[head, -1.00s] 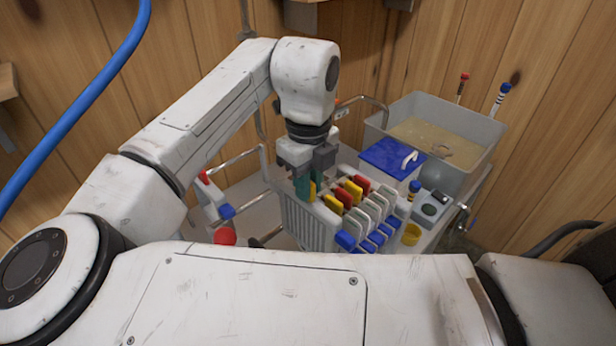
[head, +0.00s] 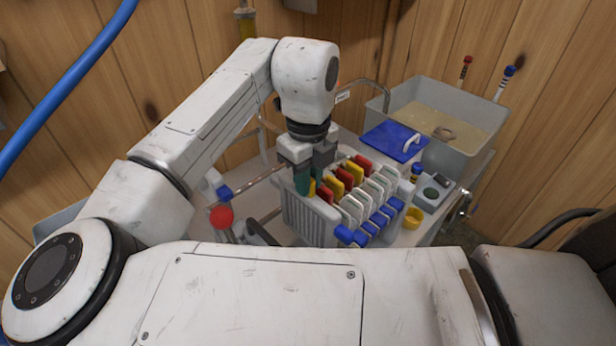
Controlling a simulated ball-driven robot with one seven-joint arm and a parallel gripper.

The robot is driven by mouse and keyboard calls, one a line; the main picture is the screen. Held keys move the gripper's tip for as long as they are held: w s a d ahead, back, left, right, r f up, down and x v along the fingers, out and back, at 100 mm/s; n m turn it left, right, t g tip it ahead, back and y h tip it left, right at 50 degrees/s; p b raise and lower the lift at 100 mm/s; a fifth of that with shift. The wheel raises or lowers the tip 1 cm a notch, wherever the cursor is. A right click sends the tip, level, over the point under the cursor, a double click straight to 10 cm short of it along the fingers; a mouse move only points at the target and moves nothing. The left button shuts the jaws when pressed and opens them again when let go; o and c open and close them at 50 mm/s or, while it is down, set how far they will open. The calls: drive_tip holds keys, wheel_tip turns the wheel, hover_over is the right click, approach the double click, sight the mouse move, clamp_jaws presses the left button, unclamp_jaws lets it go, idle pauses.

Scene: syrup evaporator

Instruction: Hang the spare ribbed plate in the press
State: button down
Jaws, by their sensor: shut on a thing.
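The press (head: 384,203) stands on the cart in the middle of the view, a row of pale plates with red and yellow tabs on top and blue knobs along the front right. My gripper (head: 303,186) points down at the left end of this row, its teal fingers shut. It holds the ribbed plate (head: 308,218), pale grey with upright ribs, which faces me at the row's left end. The grip itself is partly hidden by the fingers. I cannot tell whether the plate rests on the press rails or hangs clear of them.
Behind the press are a blue lid (head: 388,141) with a white handle and a grey basin (head: 480,130) of tan liquid. A yellow cup (head: 413,217) stands at the right. A red ball knob (head: 221,217) rises at the left. Wooden walls close in the back.

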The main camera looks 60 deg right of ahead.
sight(308, 205)
drive_tip(key=shift+f+b, duration=2.25)
drive_tip(key=shift+f, duration=1.3)
drive_tip(key=c, duration=0.6)
unclamp_jaws()
drive_tip(key=shift+c, duration=0.2)
drive_tip(key=shift+r+p, duration=3.3)
drive_tip(key=shift+r, duration=0.7)
